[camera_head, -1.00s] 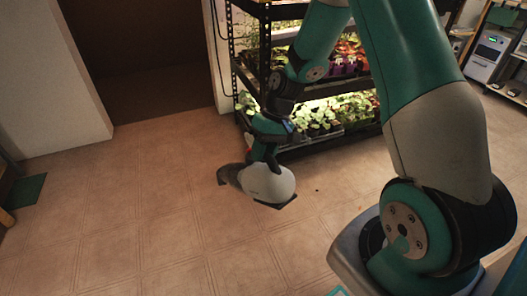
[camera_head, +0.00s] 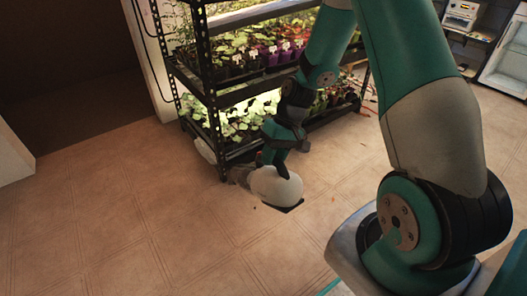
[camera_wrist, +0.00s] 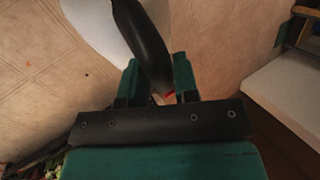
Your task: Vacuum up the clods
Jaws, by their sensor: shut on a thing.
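My gripper (camera_head: 279,152) is shut on the dark handle of a handheld vacuum (camera_head: 274,188). The vacuum has a rounded white body and a grey nozzle pointing left, and is held low near the floor by the rack's foot. In the wrist view, the dark curved handle (camera_wrist: 142,38) runs between the green fingers of my gripper (camera_wrist: 155,85), with the white body behind. A small dark speck (camera_wrist: 86,73), perhaps a clod, lies on the floor there. The floor under the vacuum is hidden.
A black seedling rack (camera_head: 219,130) with lit shelves of potted plants stands just behind the vacuum. A doorway (camera_head: 70,85) is at the back left. A white cabinet (camera_head: 508,65) stands at the far right. The tiled floor (camera_head: 130,230) at front left is open.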

